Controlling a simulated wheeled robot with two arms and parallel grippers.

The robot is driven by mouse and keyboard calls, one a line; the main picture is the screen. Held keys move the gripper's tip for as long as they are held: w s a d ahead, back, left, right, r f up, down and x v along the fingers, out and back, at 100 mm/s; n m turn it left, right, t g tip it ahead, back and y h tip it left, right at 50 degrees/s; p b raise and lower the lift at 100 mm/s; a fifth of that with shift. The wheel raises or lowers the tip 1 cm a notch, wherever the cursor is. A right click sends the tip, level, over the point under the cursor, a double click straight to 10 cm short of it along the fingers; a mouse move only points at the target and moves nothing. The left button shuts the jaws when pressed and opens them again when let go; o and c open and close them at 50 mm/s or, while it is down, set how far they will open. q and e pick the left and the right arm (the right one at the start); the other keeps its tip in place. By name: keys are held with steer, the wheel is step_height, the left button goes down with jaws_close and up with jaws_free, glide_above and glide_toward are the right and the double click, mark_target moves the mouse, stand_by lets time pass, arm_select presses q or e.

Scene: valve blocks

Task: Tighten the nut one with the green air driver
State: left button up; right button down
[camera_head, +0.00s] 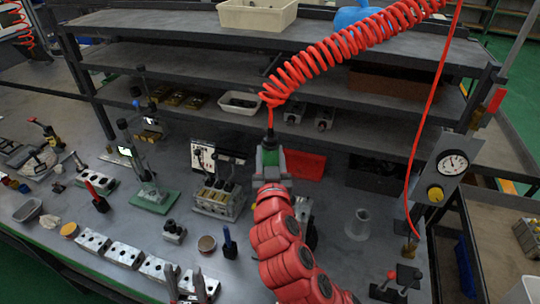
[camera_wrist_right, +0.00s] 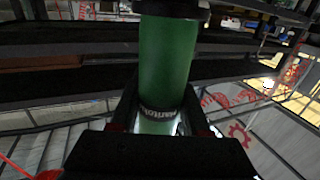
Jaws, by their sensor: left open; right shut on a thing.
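The green air driver (camera_head: 270,157) is held upright by my right gripper (camera_head: 272,170) over the middle of the bench, with a red coiled hose running up from its top. The right wrist view shows its green body (camera_wrist_right: 168,60) between my gripper's jaws (camera_wrist_right: 160,118), which are shut on it. Several silver valve blocks (camera_head: 125,254) lie in a row along the front left of the bench. I cannot tell which nut is nut one. My left gripper (camera_head: 186,287) shows as two grey fingertips at the bottom edge, open and apart, by the nearest valve blocks.
A valve assembly (camera_head: 218,198) stands left of my right arm. A green-based stand (camera_head: 153,196), a blue-handled tool (camera_head: 229,243) and a clear cup (camera_head: 358,223) stand on the bench (camera_head: 335,190). Shelves (camera_head: 190,61) rise behind it. A gauge panel (camera_head: 447,172) is at the right.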

steer(key=shift+f+b, duration=0.5)
steer(key=shift+b, duration=0.9)
stand_by(2.6)
steer(key=shift+r, duration=0.15)
stand_by(0.7)
steer(key=shift+r+p, duration=1.35)
steer(key=shift+r, duration=2.85)
